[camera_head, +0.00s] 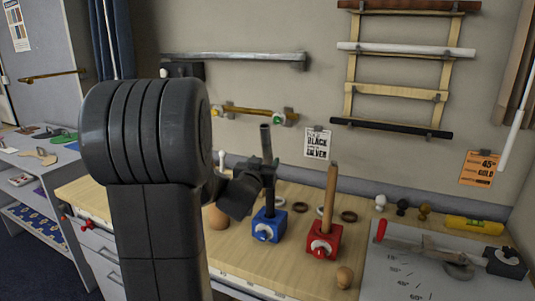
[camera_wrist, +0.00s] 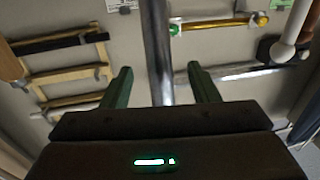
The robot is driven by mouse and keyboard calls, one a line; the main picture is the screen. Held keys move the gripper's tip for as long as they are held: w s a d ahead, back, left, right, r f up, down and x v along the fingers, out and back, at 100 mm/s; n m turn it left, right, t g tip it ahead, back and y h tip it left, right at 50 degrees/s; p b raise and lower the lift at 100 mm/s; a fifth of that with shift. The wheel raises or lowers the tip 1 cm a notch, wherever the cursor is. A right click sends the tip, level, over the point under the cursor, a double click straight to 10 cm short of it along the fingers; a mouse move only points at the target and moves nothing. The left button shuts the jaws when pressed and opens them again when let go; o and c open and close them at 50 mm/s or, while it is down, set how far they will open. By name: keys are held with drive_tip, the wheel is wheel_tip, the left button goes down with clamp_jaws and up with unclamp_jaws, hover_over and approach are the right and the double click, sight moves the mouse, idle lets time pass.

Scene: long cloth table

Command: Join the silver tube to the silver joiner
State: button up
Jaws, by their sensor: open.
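A grey metallic tube, which looks like the silver tube (camera_head: 265,142), stands upright in a blue clamp block (camera_head: 266,226) on the wooden bench. In the wrist view the tube (camera_wrist: 158,50) runs between my two fingers, with gaps on both sides. My gripper (camera_wrist: 164,80) is open around it; in the head view my gripper (camera_head: 262,168) is at the tube, above the block. A silver rail (camera_head: 240,56) is fixed along the wall, with a dark bracket at its left end; it also shows in the wrist view (camera_wrist: 235,72). I cannot tell which piece is the silver joiner.
A red clamp block (camera_head: 323,243) holding a wooden rod (camera_head: 329,195) stands right of the blue one. Rings and round knobs lie nearby. A wall rack (camera_head: 400,90) holds several rods. A cutting jig (camera_head: 440,258) is at the right. My arm hides the left bench.

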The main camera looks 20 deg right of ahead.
sight(266, 158)
drive_tip(key=shift+p+x, duration=0.55)
drive_tip(key=shift+x, duration=1.75)
clamp_jaws()
